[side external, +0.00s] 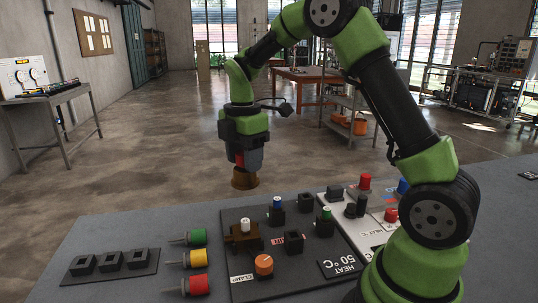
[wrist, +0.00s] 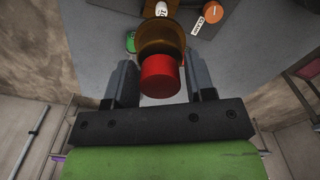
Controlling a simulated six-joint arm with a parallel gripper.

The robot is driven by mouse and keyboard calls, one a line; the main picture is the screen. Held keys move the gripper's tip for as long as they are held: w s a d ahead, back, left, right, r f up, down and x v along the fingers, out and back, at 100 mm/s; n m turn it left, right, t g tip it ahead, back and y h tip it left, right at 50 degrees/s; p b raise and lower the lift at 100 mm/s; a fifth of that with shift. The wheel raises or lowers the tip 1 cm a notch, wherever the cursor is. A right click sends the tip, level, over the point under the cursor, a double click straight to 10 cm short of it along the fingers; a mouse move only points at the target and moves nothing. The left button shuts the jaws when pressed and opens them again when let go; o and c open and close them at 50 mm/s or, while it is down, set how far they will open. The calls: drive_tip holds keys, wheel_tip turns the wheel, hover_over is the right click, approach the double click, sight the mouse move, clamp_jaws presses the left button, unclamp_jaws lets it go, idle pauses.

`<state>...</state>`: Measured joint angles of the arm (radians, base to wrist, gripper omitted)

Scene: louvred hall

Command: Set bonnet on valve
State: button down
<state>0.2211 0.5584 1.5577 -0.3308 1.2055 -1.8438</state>
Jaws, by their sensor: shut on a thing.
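My gripper (side external: 241,163) hangs over the far edge of the grey table and is shut on the bonnet (side external: 244,181), a brass-coloured flared piece with a red cylindrical top. In the wrist view the bonnet's red top (wrist: 160,75) sits between the two fingers of my gripper (wrist: 161,82), brass part pointing away from the camera. What looks like the valve (side external: 243,236), a brown-brass body with a white marked cylinder standing in it, is on the dark board below and clear of the bonnet. The white cylinder (wrist: 161,9) also shows at the top of the wrist view.
The dark board (side external: 230,215) carries several black sockets, blue- and green-topped parts and an orange knob (side external: 264,265). A white panel (side external: 345,215) with red and blue parts is right.

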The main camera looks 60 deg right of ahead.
drive_tip(key=shift+a, duration=0.35)
drive_tip(key=shift+f, duration=0.3)
hover_over(245, 220)
drive_tip(key=shift+f, duration=3.25)
drive_tip(key=shift+f, duration=2.4)
drive_tip(key=shift+c, duration=2)
unclamp_jaws()
drive_tip(key=shift+r, duration=0.1)
